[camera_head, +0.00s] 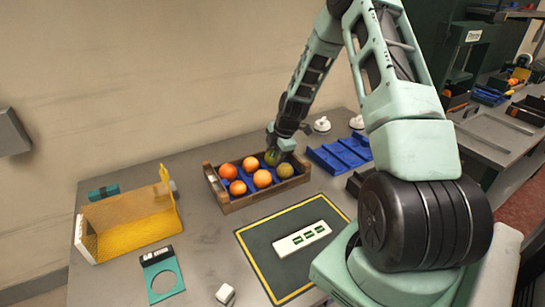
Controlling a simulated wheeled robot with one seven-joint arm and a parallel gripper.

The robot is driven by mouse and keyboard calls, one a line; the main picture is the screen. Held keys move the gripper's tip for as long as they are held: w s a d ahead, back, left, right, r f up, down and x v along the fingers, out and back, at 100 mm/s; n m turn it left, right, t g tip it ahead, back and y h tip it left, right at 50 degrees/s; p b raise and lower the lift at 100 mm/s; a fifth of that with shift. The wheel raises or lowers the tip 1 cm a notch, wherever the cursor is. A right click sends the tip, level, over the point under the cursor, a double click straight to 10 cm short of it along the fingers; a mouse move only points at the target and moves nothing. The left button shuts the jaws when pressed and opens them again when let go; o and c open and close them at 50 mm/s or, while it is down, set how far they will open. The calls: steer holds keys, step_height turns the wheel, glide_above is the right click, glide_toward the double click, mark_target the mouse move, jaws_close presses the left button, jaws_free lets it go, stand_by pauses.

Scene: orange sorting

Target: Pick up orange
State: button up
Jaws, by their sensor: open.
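Several oranges, one of them at the crate's middle (262,178), lie in a wooden crate (240,204) with a blue lining on the table. Two greenish-brown fruits are at the crate's right end; one (285,170) is in front, and the other (270,158) is partly covered by my gripper. My gripper (274,153) is open and low over the crate's back right part, at the rear greenish fruit. I cannot tell whether its fingers touch that fruit. The oranges sit to the left of my gripper.
A yellow bin (130,222) stands at the left. A dark mat with a yellow border (262,240) carries a white plate (302,238). A blue tray (340,154) is right of the crate.

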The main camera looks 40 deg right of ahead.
steer(key=shift+c, duration=0.3)
steer(key=c, duration=0.6)
steer(key=shift+r, duration=0.1)
